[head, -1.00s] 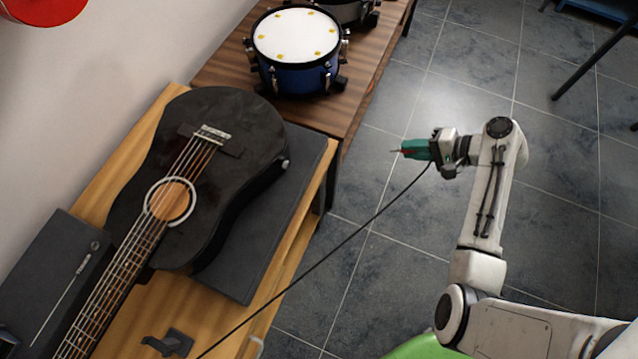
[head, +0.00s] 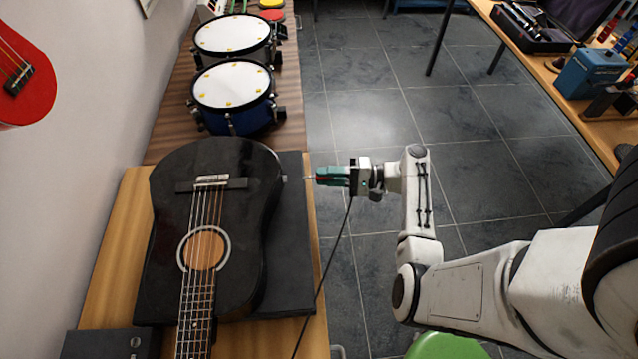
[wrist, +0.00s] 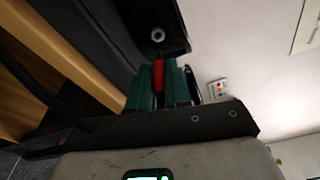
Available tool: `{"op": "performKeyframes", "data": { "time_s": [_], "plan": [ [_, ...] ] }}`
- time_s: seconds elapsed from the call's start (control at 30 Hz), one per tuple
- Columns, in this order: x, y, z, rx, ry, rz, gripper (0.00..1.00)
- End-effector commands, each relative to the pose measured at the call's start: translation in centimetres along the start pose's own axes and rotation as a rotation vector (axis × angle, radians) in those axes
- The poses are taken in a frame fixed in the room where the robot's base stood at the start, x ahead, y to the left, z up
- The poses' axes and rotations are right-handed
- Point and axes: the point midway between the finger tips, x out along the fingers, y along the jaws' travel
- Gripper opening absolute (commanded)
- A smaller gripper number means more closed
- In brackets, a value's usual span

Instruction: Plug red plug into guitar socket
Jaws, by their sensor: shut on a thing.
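The black guitar (head: 258,205) lies face up on a dark flat panel on the wooden table. Its socket (head: 284,179) is a small metal fitting on the guitar's right edge. In the wrist view the socket (wrist: 157,35) shows as a round metal nut, ahead of the red plug. My gripper (head: 322,176), with green fingers, is right of the guitar, level with the socket and apart from it. It is shut on the red plug (wrist: 158,76), whose thin tip points left at the socket. A black cable (head: 325,270) hangs down from the gripper.
Two drums (head: 232,85) stand on the darker table behind the guitar. A red instrument (head: 25,85) hangs on the left wall. A black box (head: 112,343) is at the front left. The tiled floor (head: 380,115) beyond the arm is open.

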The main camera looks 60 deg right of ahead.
Motion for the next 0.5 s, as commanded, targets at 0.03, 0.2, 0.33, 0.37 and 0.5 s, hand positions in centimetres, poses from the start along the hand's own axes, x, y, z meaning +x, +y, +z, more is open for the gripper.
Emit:
{"op": "performKeyframes", "data": {
  "time_s": [0.03, 0.2, 0.33, 0.37, 0.5],
  "plan": [
    [0.3, -0.1, 0.1, 0.0, -0.002, 0.0, 0.0],
    [1.7, -0.1, 0.3, 0.0, -0.003, 0.002, 0.0],
    [2.8, -0.1, 0.5, 0.001, -0.002, 0.002, 0.0],
    [3.1, -0.1, 0.5, 0.001, -0.002, 0.002, 0.0],
    [4.0, -0.1, 0.7, 0.0, -0.002, 0.002, 0.0]
  ]
}}
